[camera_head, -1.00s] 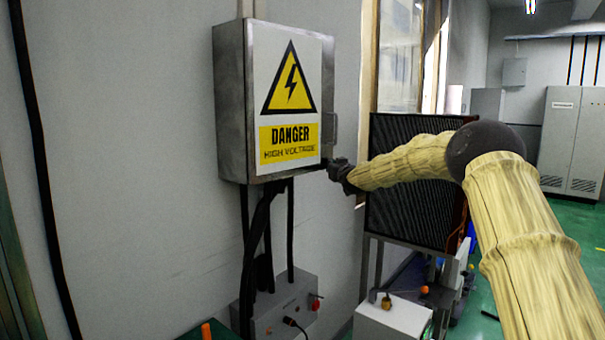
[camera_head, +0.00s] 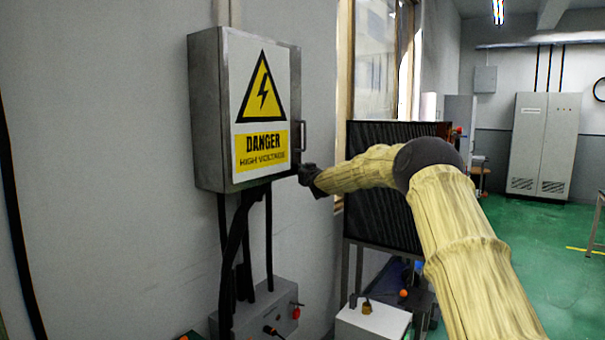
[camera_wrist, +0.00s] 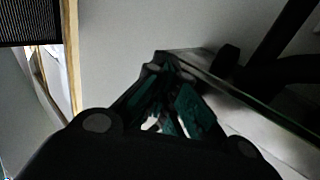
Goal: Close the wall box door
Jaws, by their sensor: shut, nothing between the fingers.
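The grey metal wall box (camera_head: 207,110) hangs on the wall at left centre in the head view. Its door (camera_head: 282,62) bears a yellow danger sign and looks flush with the box, with no gap visible. The door handle (camera_head: 301,135) is on its right edge. My gripper (camera_head: 306,174) is beside the door's lower right corner, below the handle. I cannot tell whether it touches the door. In the wrist view, my gripper's dark fingers (camera_wrist: 170,100) are together and empty, close to a metal edge of the box (camera_wrist: 230,95).
Black cables (camera_head: 236,240) run down from the box to a grey control unit (camera_head: 275,312) below. A dark grilled panel (camera_head: 385,215) stands behind my arm, near a white box (camera_head: 372,322). Green floor (camera_head: 530,260) is open at right, before a grey cabinet (camera_head: 540,145).

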